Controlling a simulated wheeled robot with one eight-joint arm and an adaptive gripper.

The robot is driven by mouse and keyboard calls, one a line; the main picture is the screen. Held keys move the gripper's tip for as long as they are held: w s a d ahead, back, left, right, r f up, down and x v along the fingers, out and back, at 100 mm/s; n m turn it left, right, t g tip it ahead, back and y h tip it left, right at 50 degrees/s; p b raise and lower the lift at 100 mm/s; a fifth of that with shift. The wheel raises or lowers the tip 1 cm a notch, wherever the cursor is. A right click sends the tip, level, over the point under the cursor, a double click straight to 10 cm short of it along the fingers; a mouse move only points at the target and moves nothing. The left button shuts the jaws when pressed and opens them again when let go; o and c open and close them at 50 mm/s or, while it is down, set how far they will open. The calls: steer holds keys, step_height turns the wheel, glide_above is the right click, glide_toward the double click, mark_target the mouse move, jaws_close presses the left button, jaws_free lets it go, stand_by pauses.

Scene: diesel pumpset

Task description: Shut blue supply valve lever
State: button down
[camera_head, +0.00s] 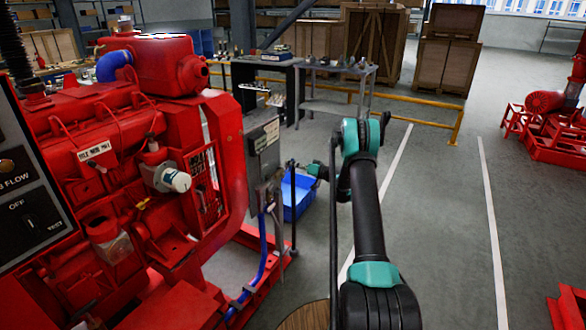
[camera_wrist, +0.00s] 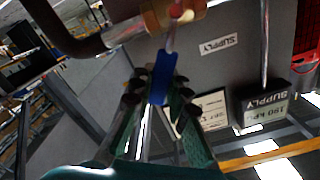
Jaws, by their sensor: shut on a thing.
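The far part of the lever between the fingers is partly hidden. In the head view my gripper (camera_head: 312,171) is at the right of the grey panel (camera_head: 262,150) beside the red engine; the lever cannot be made out there.
A "SUPPLY" label (camera_wrist: 218,44) and a dark "SUPPLY" tag (camera_wrist: 264,104) are close by in the wrist view. A dark pipe (camera_wrist: 58,32) runs left of the valve. In the head view a blue bin (camera_head: 298,198) stands behind the panel. Open floor lies to the right.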

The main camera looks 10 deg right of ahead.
steer(key=s+n, duration=0.1)
steer(key=a+n, duration=0.1)
steer(key=n, duration=0.1)
steer(key=shift+s+r, duration=0.35)
steer(key=shift+r, duration=0.05)
steer(key=shift+s+a+r+n, duration=0.1)
steer(key=shift+s+a+n, duration=0.2)
steer(key=shift+n, duration=0.5)
steer(key=shift+s+a+n, duration=0.2)
steer(key=shift+s+n, duration=0.15)
steer(key=shift+n, duration=0.45)
steer(key=c, duration=1.4)
jaws_free()
steer(key=shift+c, duration=0.2)
steer(key=v, duration=1.2)
